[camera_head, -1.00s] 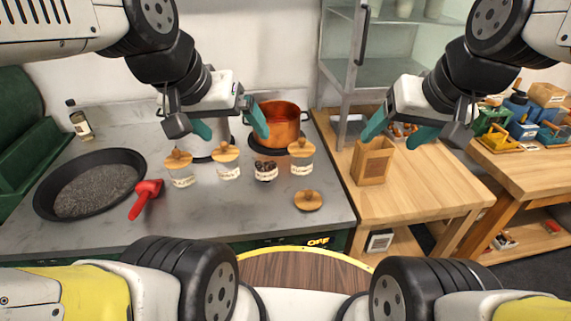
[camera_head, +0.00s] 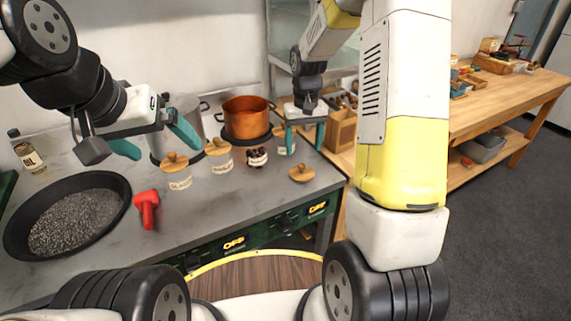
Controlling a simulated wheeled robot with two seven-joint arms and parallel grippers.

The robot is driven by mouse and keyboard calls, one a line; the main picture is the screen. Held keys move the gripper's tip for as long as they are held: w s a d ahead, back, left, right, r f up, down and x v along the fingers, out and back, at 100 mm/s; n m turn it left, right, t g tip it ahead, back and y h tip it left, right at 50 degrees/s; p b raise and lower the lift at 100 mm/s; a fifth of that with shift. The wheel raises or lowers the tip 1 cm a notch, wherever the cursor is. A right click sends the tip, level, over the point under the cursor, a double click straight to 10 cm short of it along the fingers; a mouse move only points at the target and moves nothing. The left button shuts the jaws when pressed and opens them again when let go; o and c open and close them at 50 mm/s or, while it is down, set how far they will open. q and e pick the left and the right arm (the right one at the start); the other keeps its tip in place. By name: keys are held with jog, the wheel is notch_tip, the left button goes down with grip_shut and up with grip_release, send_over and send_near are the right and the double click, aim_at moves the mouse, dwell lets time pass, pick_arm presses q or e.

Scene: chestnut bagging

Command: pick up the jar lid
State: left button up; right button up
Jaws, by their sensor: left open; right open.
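The loose wooden jar lid (camera_head: 302,173) with a round knob lies on the grey counter near its right edge. The open jar (camera_head: 257,157), holding dark chestnuts, stands to its left. My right gripper (camera_head: 305,142) is open and empty, with its teal fingers pointing down. In the picture it appears just above the lid, apart from it, and partly covers a lidded jar (camera_head: 281,147). My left gripper (camera_head: 158,148) is open and empty at the left, near the lidded jar (camera_head: 180,180).
Another lidded jar (camera_head: 219,160) stands on the counter (camera_head: 235,195). A copper pot (camera_head: 247,118) is behind the jars. A black pan (camera_head: 75,220) and a red-handled tool (camera_head: 146,208) are at the left. A wooden box (camera_head: 341,130) stands right of my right gripper.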

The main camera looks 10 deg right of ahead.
aim_at(302, 165)
jog(key=shift+a+f, duration=0.1)
jog(key=shift+f, duration=0.4)
jog(key=f, duration=0.7)
jog(key=shift+w+f, duration=0.25)
jog(key=shift+w, duration=0.1)
jog(key=c, duration=1.3)
grip_shut()
jog(key=shift+s, duration=0.15)
